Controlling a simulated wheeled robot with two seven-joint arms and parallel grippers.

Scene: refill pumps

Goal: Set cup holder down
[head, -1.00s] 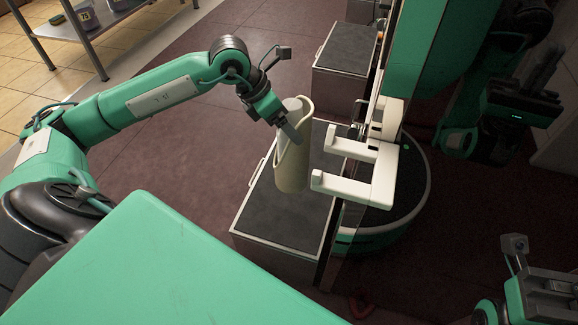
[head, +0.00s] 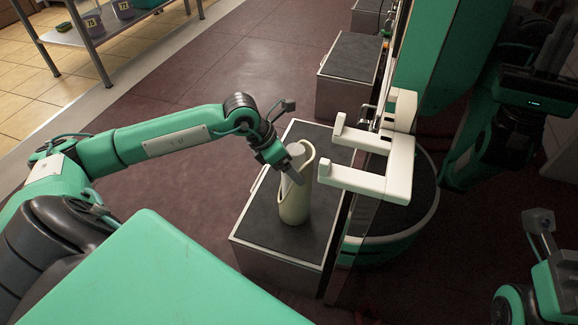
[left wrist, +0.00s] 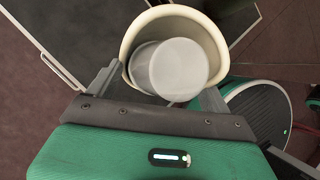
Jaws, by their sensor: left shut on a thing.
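The cup holder (head: 293,208) is a tall cream cylinder with a cut-away upper side. It stands upright over the dark top of a low cabinet (head: 265,200); its base looks at or very near that surface, but I cannot tell whether it touches. My left gripper (head: 297,174) is shut on its upper part. In the left wrist view the cream rim (left wrist: 131,48) lies between the fingers (left wrist: 160,92), with a pale translucent cup (left wrist: 170,68) inside.
White prongs (head: 365,182) stick out just right of the holder, close to its top. A second low cabinet (head: 347,75) stands farther back. A round dark base (head: 395,235) is to the right. A shelf with numbered tubs (head: 93,25) is far left. Floor left of the cabinet is clear.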

